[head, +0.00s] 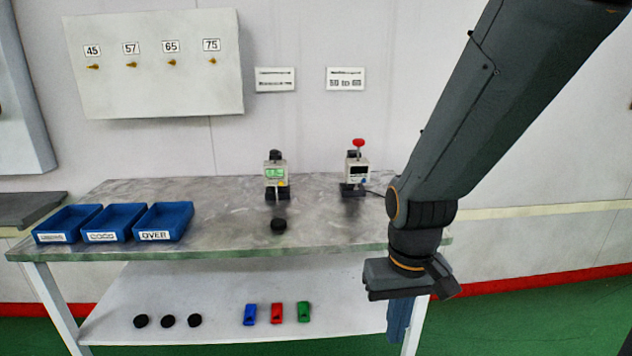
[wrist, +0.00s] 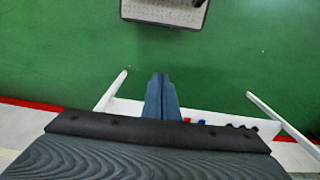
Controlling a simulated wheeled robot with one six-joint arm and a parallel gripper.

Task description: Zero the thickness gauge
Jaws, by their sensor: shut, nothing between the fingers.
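Two small gauge-like devices stand at the back of the grey table. The left device (head: 275,176) has a lit green display and a yellow button on its front. The right device (head: 356,174) has a dark display, a red knob on top and a cable at its right. I cannot tell from their small labels which one is the thickness gauge. My gripper (head: 397,335) points down by the table's front right corner, well apart from both devices. Its blue fingers are together and empty, also in the wrist view (wrist: 160,76).
A black puck (head: 278,226) lies in front of the left device. Blue bins (head: 165,222) stand at the table's left. The lower shelf (head: 225,330) holds black pucks (head: 167,321) and blue, red and green blocks (head: 277,313). A board with numbered pegs (head: 155,85) hangs behind.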

